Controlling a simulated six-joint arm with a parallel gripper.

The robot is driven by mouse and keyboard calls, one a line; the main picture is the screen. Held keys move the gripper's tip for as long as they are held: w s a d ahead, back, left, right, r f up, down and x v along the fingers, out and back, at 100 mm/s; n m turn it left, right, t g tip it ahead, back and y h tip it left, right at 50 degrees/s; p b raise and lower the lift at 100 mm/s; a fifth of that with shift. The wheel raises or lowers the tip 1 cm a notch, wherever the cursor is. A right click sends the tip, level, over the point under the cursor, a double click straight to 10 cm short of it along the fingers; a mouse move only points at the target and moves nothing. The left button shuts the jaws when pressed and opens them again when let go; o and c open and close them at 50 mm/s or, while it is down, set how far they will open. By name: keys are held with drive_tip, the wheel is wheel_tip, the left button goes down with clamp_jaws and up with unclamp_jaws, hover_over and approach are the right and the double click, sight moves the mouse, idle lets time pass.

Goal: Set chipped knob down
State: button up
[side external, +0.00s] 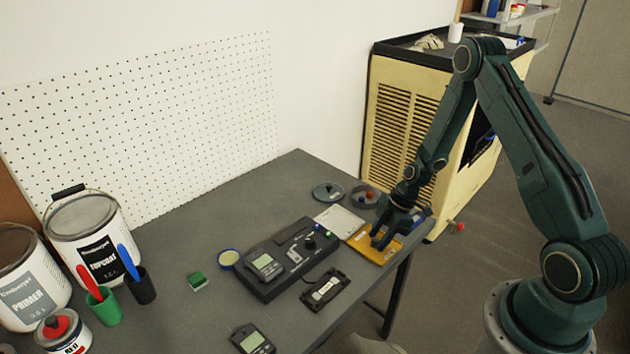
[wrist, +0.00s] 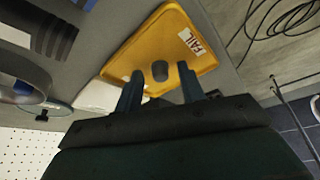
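The chipped knob (wrist: 160,71), a small dark grey cylinder, shows in the wrist view over the yellow tray (wrist: 147,47) and appears to rest on it. The tray has a white FAIL label (wrist: 190,40). My gripper (wrist: 160,71) is open, with one finger on each side of the knob and a visible gap on both sides. In the side view my gripper (side external: 381,239) points down low over the yellow tray (side external: 370,252) at the table's right end. I cannot make out the knob there; the fingers likely hide it.
A white tray (side external: 338,221) lies beside the yellow one. Round dishes (side external: 328,192) stand behind. A dark control unit (side external: 285,262) and a black module (side external: 326,289) lie left of my gripper. The table edge is close on the right. Paint cans (side external: 88,235) stand far left.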

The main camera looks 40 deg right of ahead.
drive_tip(key=shift+r, duration=0.15)
drive_tip(key=v, duration=1.2)
idle(0.6)
drive_tip(key=shift+w+r, duration=0.1)
drive_tip(key=shift+r, duration=0.05)
drive_tip(key=s+a+r+m+h, duration=0.25)
drive_tip(key=a+r, duration=0.25)
drive_tip(key=r, duration=0.4)
drive_tip(key=s+a+r+m+h, duration=0.1)
drive_tip(key=s+a+r+m, duration=0.3)
drive_tip(key=r, duration=0.6)
drive_tip(key=s+a+r+m+t, duration=0.3)
drive_tip(key=s+a+r+m, duration=0.2)
drive_tip(key=s, duration=0.7)
wheel_tip(320, 180, up, 3)
drive_tip(key=shift+s+a+f, duration=0.1)
drive_tip(key=shift+s+a, duration=0.1)
drive_tip(key=shift+a, duration=1.05)
